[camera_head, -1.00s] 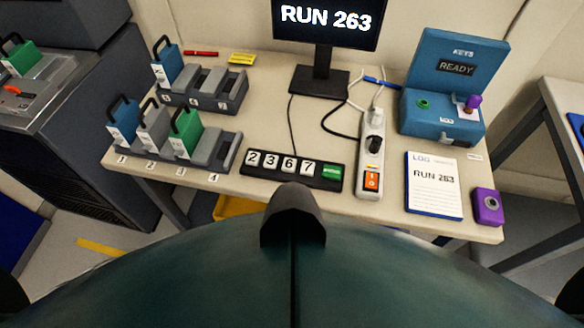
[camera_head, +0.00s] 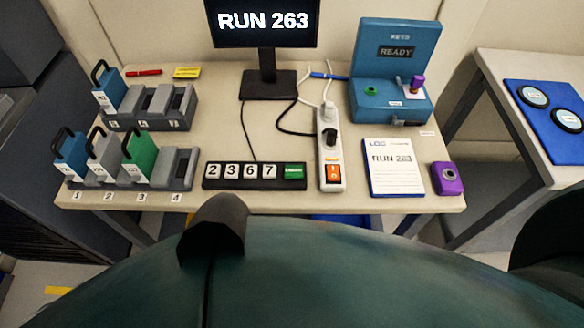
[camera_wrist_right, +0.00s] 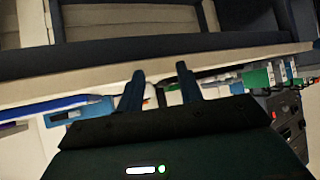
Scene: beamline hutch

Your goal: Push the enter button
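The enter button looks to be the green key (camera_head: 293,171) at the right end of a black keypad strip (camera_head: 240,185) near the table's front edge in the head view. White keys reading 2, 3, 6, 7 sit to its left. Small lettering on the green key is too blurred to read. My right gripper (camera_wrist_right: 160,85) shows in the right wrist view with its two dark fingers apart and nothing between them. Table items lie behind the fingers; I cannot make out the green key there. My left gripper is not in view.
The monitor (camera_head: 264,24) reads RUN 263. A power strip (camera_head: 331,150) with an orange switch stands just right of the keypad. The log sheet (camera_head: 394,176), purple device (camera_head: 447,179) and blue key box (camera_head: 390,101) are further right. Handled blocks in racks (camera_head: 149,108) stand left.

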